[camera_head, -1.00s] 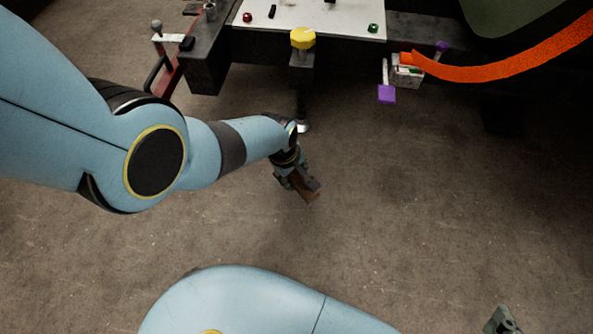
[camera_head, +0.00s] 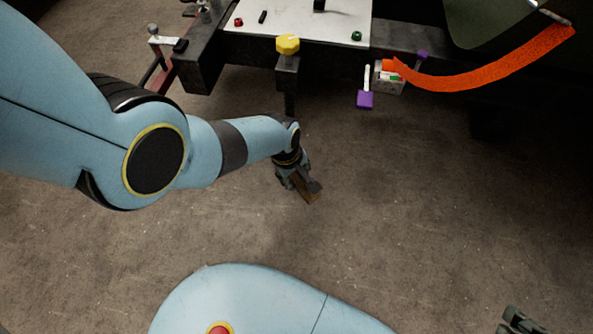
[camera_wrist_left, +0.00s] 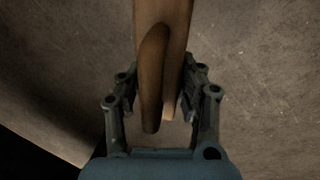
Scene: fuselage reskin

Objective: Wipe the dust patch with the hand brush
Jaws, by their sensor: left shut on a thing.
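My left gripper (camera_head: 303,183) reaches in over the floor in the middle of the head view. It is shut on the brown wooden hand brush (camera_head: 307,192), which points down and to the right. In the left wrist view the brush (camera_wrist_left: 177,28) runs up from between the two fingers, and its bristles cannot be made out. My right gripper (camera_head: 520,322) shows only in part at the bottom right corner, cut off by the picture edge. I cannot make out a dust patch in either view.
A bench with a white panel (camera_head: 300,22) stands at the top, with a yellow knob (camera_head: 288,44) at its front. A purple block (camera_head: 365,100) hangs near a small grey box (camera_head: 388,84). An orange strip (camera_head: 490,80) curves at the right. Open floor (camera_head: 420,200) lies before the bench.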

